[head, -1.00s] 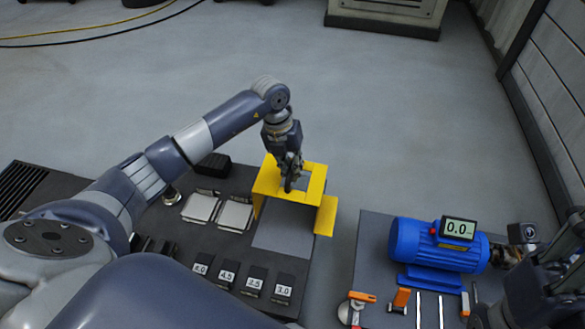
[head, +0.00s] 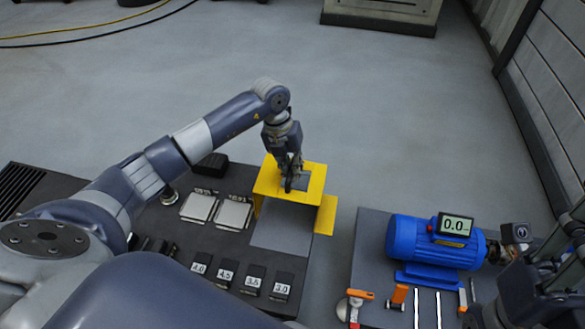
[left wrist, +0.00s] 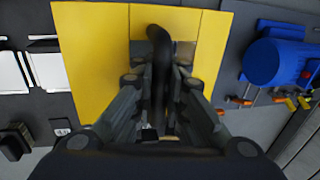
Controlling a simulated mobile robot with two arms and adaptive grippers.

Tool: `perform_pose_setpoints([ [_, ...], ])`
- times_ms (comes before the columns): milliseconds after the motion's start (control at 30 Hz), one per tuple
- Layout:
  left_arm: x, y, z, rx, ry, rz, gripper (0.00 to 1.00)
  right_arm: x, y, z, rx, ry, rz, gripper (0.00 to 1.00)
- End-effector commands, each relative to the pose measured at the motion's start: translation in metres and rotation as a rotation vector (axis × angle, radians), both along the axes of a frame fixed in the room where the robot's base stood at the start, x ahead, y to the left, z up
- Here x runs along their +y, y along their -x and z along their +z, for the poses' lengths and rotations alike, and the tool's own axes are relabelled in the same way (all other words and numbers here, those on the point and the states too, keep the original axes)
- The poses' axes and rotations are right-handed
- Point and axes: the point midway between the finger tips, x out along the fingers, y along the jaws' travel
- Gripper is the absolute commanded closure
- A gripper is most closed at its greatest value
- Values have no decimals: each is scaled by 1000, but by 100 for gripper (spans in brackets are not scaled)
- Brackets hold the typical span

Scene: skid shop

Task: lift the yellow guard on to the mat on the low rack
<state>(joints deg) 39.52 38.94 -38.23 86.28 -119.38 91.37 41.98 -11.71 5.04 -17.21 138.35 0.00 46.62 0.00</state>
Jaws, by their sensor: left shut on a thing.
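The yellow guard (head: 270,184) is a bent sheet piece with a flat top and a foot at its right. It stands at the right edge of the dark low rack (head: 205,243). A grey mat (head: 280,236) lies on the rack just in front of the guard.
A blue motor (head: 425,240) with a display reading 0.0 (head: 456,226) stands on a second dark surface at right, with orange-handled tools (head: 398,295) in front. Silver plates (head: 234,214) and numbered black blocks (head: 226,274) sit on the rack. Open floor lies behind.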

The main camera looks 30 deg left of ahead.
Motion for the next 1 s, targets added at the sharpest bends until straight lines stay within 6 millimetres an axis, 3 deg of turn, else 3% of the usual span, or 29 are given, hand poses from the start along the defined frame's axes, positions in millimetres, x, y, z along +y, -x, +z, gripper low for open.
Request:
perform_pose_setpoints([
  [1000, 0, -1, -10, -2, 0, 0, 100, 0, 0, 0, 4, -1, 0, 60],
])
